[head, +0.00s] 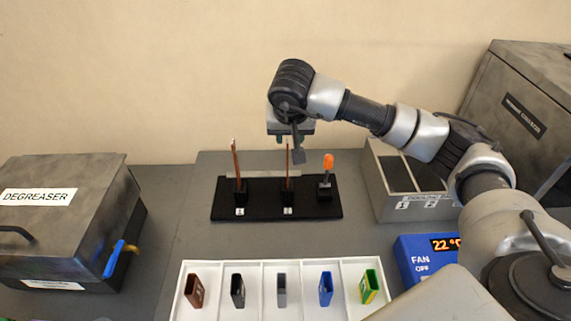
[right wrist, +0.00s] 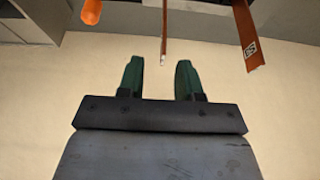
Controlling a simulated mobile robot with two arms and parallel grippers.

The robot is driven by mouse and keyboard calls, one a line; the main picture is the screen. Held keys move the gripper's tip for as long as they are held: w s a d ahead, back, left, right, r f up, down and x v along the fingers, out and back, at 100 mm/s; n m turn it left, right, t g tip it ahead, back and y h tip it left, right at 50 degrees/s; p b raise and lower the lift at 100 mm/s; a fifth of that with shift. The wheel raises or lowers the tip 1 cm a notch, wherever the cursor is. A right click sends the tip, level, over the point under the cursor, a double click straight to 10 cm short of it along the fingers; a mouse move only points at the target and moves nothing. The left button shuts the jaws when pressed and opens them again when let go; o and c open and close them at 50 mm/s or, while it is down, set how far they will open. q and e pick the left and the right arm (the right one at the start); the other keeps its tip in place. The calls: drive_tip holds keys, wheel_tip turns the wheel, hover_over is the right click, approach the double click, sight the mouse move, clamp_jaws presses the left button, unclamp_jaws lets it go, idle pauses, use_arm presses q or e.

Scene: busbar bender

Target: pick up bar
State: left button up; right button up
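Two thin copper bars stand upright in a black stand (head: 262,208): a left bar (head: 235,162) and a right bar (head: 288,168). My right gripper (head: 298,156) is at the top of the right bar. In the right wrist view my right gripper (right wrist: 158,62) has its two green fingers apart with nothing held. The right bar (right wrist: 165,30) shows there edge-on, its end in line with the gap between the fingers. The left bar (right wrist: 249,35) shows to the right, with a small label. My left gripper is not in view.
An orange-tipped lever (head: 327,172) stands at the stand's right end. A grey divided bin (head: 405,206) is to its right. A white tray (head: 210,306) with several coloured pieces is in front. A degreaser box (head: 60,235) is at left and a blue fan panel (head: 420,258) at right.

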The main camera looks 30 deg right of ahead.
drive_tip(key=p+x, duration=0.2)
drive_tip(key=x, duration=0.5)
drive_tip(key=shift+w+p, duration=0.3)
drive_tip(key=shift+w, duration=0.1)
drive_tip(key=shift+r, duration=0.15)
clamp_jaws()
